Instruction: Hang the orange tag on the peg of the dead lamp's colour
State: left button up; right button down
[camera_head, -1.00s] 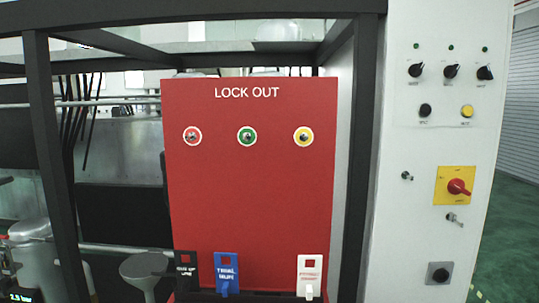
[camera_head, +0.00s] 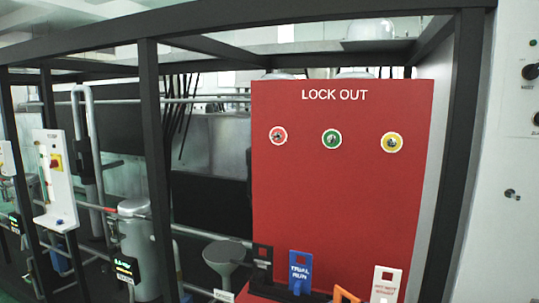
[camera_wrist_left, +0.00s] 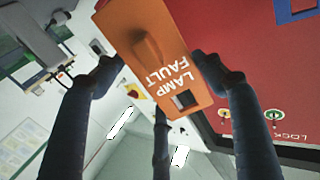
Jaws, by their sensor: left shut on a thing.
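The red LOCK OUT board (camera_head: 345,215) carries three pegs in a row: one on a red disc (camera_head: 278,135), one on a green disc (camera_head: 331,139) and one on a yellow disc (camera_head: 392,142). The orange tag (camera_wrist_left: 140,30) reads LAMP FAULT and has a square hole. My left gripper (camera_wrist_left: 158,72) is shut on it, with fingers on both sides. The top of the orange tag also shows at the lower edge of the head view (camera_head: 345,296), in front of the board. All three pegs look bare. I cannot tell which lamp is dead. My right gripper is out of view.
A black tag (camera_head: 262,262), a blue TRIAL RUN tag (camera_head: 300,272) and a white tag (camera_head: 386,284) stand along the board's bottom. Dark frame posts (camera_head: 158,170) flank the board. A white control panel (camera_head: 512,240) is at the right.

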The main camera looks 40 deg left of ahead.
pick_arm(q)
jog(key=w+a+r+n+y, duration=0.1)
jog(key=w+a+r+y, duration=0.1)
jog(key=w+a+r, duration=0.5)
jog(key=n+y, duration=0.6)
jog(key=y, duration=0.2)
send_near(282, 152)
jog(key=shift+m+t, duration=0.3)
jog(key=shift+r+p+x, duration=0.2)
jog(key=shift+p+x, duration=0.4)
jog(key=shift+x, duration=2.3)
jog(key=shift+w+a+f, duration=0.15)
jog(key=shift+w+f, duration=0.3)
jog(key=shift+w, duration=0.2)
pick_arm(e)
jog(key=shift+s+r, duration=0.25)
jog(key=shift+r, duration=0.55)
pick_arm(q)
jog(key=o, duration=1.2)
